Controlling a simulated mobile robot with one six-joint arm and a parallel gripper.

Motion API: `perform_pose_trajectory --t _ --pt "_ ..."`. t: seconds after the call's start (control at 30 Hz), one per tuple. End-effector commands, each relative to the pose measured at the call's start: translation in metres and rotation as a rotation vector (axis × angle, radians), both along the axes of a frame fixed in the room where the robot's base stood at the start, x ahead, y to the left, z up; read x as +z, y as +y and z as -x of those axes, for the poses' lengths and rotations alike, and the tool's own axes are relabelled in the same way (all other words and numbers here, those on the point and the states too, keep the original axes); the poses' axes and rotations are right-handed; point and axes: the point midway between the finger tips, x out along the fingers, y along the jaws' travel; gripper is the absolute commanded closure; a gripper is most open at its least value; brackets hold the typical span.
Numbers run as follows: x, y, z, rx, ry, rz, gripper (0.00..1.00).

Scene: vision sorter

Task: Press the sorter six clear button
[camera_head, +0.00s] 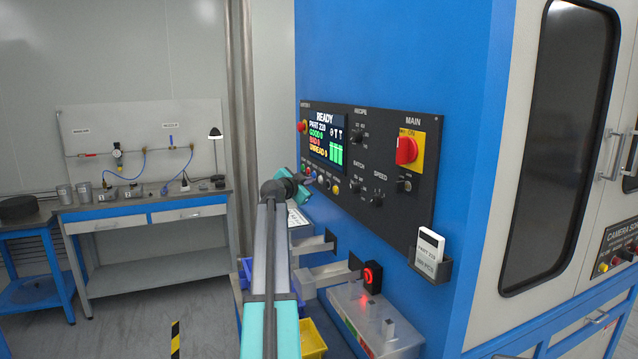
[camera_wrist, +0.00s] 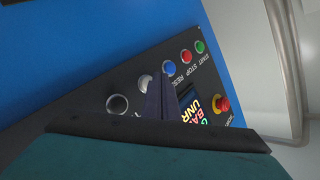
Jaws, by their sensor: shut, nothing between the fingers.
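The sorter's black control panel (camera_head: 385,150) is on the blue machine, its screen (camera_head: 326,138) reading READY. In the wrist view, a green button (camera_wrist: 200,47), a red button (camera_wrist: 186,56) and a blue button (camera_wrist: 169,68) run in a row beside the labels START, STOP and RESET. A white button (camera_wrist: 145,83) follows; its label is hidden behind my fingers, so I cannot read which is clear. My gripper (camera_wrist: 159,78) is shut and empty, its tips over the row between the blue and white buttons. In the head view, my gripper (camera_head: 307,181) is at the panel's lower left; contact is unclear.
A red emergency stop (camera_wrist: 222,103) and a black round control (camera_wrist: 117,104) flank the row. A red-yellow main switch (camera_head: 407,150) is at the panel's right. Below are a red-lit sensor (camera_head: 372,277) and metal brackets. A workbench (camera_head: 150,207) stands far left.

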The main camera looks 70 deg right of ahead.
Motion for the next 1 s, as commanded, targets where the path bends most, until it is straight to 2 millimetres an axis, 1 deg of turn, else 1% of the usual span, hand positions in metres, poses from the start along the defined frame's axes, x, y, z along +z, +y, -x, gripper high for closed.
perform_pose_trajectory --t 0.27,1.0 --pt "-0.001 0.002 -0.003 0.001 0.0 0.001 1.0" --pt "-0.002 0.031 -0.038 0.001 0.0 0.001 1.0"
